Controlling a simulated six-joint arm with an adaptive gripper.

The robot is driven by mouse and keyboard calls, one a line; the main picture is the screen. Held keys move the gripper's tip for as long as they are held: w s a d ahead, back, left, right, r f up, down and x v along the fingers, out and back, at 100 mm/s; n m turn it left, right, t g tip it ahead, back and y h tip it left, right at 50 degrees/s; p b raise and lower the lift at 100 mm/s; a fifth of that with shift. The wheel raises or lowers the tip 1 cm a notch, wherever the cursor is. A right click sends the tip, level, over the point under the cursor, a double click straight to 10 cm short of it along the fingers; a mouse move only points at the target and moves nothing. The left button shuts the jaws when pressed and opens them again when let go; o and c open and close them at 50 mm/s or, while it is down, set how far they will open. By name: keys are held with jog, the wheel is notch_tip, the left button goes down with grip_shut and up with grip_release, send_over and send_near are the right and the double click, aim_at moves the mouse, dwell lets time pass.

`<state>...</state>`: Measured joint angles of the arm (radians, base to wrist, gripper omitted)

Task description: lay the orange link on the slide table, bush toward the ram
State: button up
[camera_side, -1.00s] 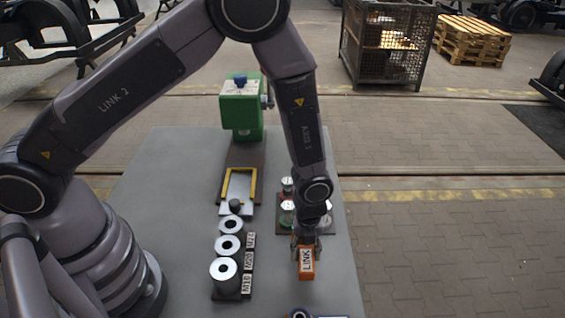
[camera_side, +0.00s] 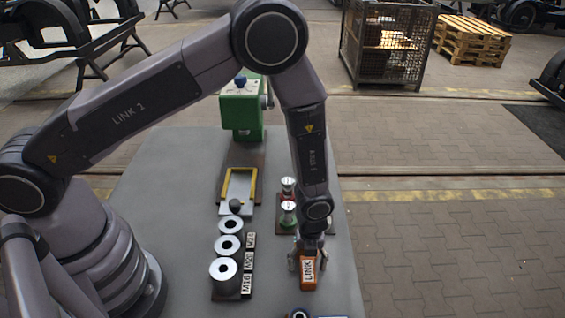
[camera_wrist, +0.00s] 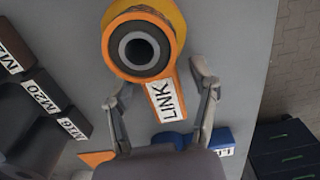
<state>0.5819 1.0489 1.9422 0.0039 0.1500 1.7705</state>
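The orange link (camera_side: 308,273) is at the right front part of the grey bench, its white label facing up. In the wrist view the link (camera_wrist: 167,99) shows its ring end with a dark bush (camera_wrist: 139,47) at the top; its shank runs down between the fingers. My gripper (camera_side: 307,262) is open, with one finger on each side of the shank. In the wrist view, gaps show between my gripper (camera_wrist: 162,78) and the link. The pale slide table (camera_side: 238,188) with a yellow U-shaped frame lies left of and behind the gripper, before a green machine (camera_side: 241,112); its ram is not clearly visible.
Several metal rings stand on a dark rack (camera_side: 228,243) with size labels left of the gripper. Red and green capped pieces (camera_side: 288,208) stand just behind it. A blue labelled part (camera_wrist: 215,139) lies near the link. The bench's left side (camera_side: 150,190) is clear.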

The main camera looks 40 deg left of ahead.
jog(key=shift+r, duration=0.1)
notch_tip(320, 180, up, 14)
notch_tip(320, 180, up, 7)
jog(key=n+t, duration=0.1)
jog(key=n, duration=0.4)
send_over(307, 259)
jog(key=a, duration=0.4)
jog(key=s+a+r+n+t, duration=0.1)
jog(key=s+a+r+n, duration=0.1)
jog(key=a+r+n, duration=0.55)
jog(key=s+a+r+n+t, duration=0.1)
jog(key=s+a+r+n, duration=0.4)
jog(key=s+r+n, duration=0.1)
jog(key=s+a+r+n+t, duration=0.2)
jog(key=s+a+r+n, duration=0.2)
jog(key=s+r+n, duration=0.2)
jog(key=s+n, duration=0.2)
jog(key=s, duration=0.2)
jog(key=shift+s+a+t, duration=0.3)
jog(key=shift+a, duration=0.1)
jog(key=shift+o, duration=0.4)
jog(key=shift+w, duration=0.15)
